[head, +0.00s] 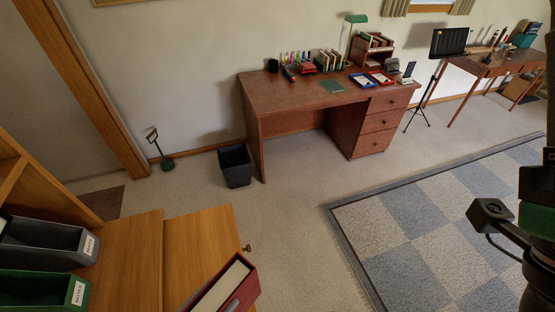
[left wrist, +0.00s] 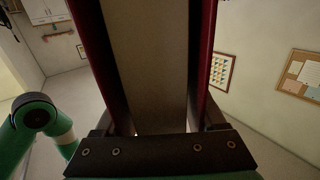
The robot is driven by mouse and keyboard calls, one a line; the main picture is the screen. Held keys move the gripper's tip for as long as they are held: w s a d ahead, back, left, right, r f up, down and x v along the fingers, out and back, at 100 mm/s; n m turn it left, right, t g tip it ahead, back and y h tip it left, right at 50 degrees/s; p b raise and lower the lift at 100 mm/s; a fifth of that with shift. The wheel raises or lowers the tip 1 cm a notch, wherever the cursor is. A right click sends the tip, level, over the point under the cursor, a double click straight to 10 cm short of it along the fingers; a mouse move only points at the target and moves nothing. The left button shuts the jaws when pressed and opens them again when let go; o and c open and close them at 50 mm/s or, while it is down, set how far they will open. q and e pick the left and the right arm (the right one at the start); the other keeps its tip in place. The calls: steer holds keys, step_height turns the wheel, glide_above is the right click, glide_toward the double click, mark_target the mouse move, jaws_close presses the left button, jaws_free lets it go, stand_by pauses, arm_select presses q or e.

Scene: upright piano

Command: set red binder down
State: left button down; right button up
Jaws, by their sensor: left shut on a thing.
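The red binder (head: 236,291) is at the bottom of the head view, cut off by the frame edge, with its pale page block facing up. It overlaps the front right part of the wooden cabinet top (head: 132,262); I cannot tell whether it touches it. In the left wrist view the binder (left wrist: 148,65) rises from between the fingers, its dark red covers on either side of the pages. My left gripper (left wrist: 160,130) is shut on it; the fingertips are mostly hidden. My right gripper is not in view.
A grey file box (head: 45,242) and a green file box (head: 42,287) stand on the left of the cabinet. A small knob (head: 247,248) is at its right side. A black bin (head: 235,166) and a wooden desk (head: 300,100) stand beyond open carpet.

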arm_select(q)
steer(key=shift+w+a+n+t+y, duration=1.55)
steer(key=shift+a+n+y, duration=0.45)
steer(key=shift+a+y, duration=1.25)
steer(key=s+r+p, duration=0.3)
steer(key=r+p, duration=2.1)
steer(key=shift+s+a+r+h+p, duration=0.15)
steer(key=shift+s+a+h+p, duration=0.05)
steer(key=shift+a+h+p, duration=0.15)
